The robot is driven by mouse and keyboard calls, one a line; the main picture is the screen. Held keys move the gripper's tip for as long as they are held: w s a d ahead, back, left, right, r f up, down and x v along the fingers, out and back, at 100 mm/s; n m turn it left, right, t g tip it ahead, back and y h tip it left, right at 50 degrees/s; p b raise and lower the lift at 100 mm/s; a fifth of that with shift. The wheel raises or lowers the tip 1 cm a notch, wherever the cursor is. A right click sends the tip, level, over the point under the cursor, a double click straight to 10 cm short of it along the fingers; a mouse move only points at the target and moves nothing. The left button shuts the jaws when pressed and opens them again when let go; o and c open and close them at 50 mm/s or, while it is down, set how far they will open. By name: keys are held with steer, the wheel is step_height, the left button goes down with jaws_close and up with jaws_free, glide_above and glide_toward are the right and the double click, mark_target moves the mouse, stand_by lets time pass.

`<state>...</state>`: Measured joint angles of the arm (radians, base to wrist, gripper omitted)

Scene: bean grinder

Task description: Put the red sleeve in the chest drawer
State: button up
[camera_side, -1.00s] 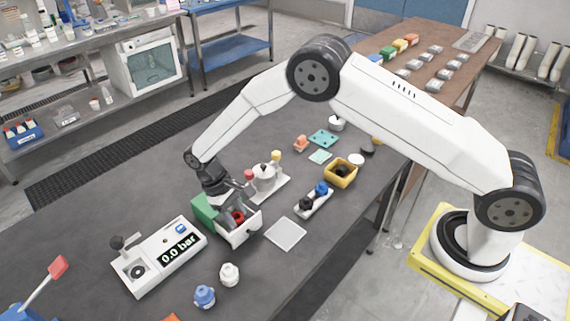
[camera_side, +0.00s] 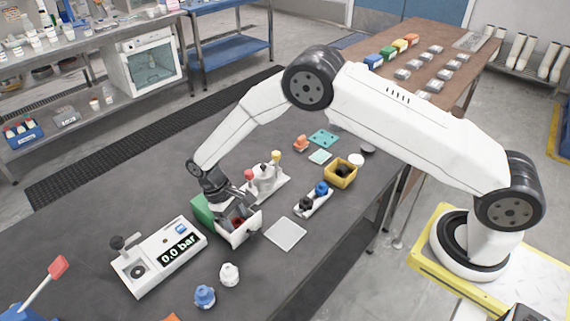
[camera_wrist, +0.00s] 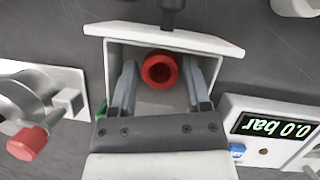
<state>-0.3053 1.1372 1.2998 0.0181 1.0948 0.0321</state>
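The red sleeve (camera_wrist: 159,57), a short ring with a hollow middle, is inside the pulled-out white drawer (camera_wrist: 165,38). It also shows, partly hidden by the fingers, in the side view (camera_side: 237,222). The drawer front (camera_side: 246,231) sticks out of the green chest (camera_side: 203,211). My gripper (camera_wrist: 160,78) is open and reaches down into the drawer. Its fingers stand on either side of the sleeve with visible gaps, so it does not hold it.
A gauge box (camera_side: 160,256) reading 0.0 bar stands left of the chest. A white fixture with a red knob (camera_wrist: 27,143) is close on the other side. A pale square plate (camera_side: 286,234) lies to the right. White (camera_side: 229,274) and blue (camera_side: 204,296) knobbed pieces stand in front.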

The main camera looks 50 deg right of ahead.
steer(key=shift+r, duration=0.2)
steer(key=v, duration=1.2)
steer(key=shift+w, duration=0.1)
stand_by(0.3)
steer(key=shift+d+r, duration=0.25)
steer(key=shift+d, duration=0.15)
steer(key=s+d+r+m+t, duration=0.1)
steer(key=s+d+r+t, duration=0.1)
steer(key=s+d, duration=0.5)
steer(key=s+d+r+m+t+y, duration=0.1)
steer(key=s+d+r+m+t, duration=0.1)
steer(key=s+d, duration=0.6)
steer(key=s+r+t, duration=0.1)
steer(key=s+t, duration=0.1)
steer(key=s, duration=0.4)
steer(key=shift+s+t, duration=0.35)
steer(key=shift+t, duration=0.05)
